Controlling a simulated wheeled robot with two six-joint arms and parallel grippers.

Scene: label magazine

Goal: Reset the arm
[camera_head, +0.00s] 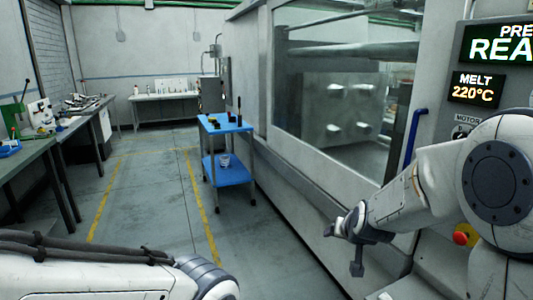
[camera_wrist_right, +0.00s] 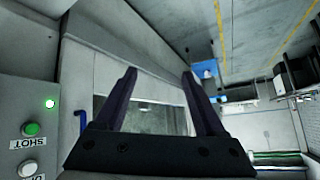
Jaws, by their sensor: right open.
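My right gripper (camera_head: 343,248) is in front of the large grey machine in the head view, its arm coming in from the right. In the right wrist view its two dark fingers (camera_wrist_right: 158,74) stand wide apart with nothing between them. It is clear of the machine (camera_head: 285,185) as far as I can see. My left arm (camera_head: 110,277) lies across the lower left of the head view; its gripper is not visible.
The machine has a window, a blue handle (camera_head: 409,138), a lit display (camera_head: 477,89) and a red knob (camera_head: 465,235) on yellow. The wrist view shows a green button (camera_wrist_right: 31,130). A blue cart (camera_head: 232,172) stands ahead; floor (camera_head: 150,190) left of it is clear.

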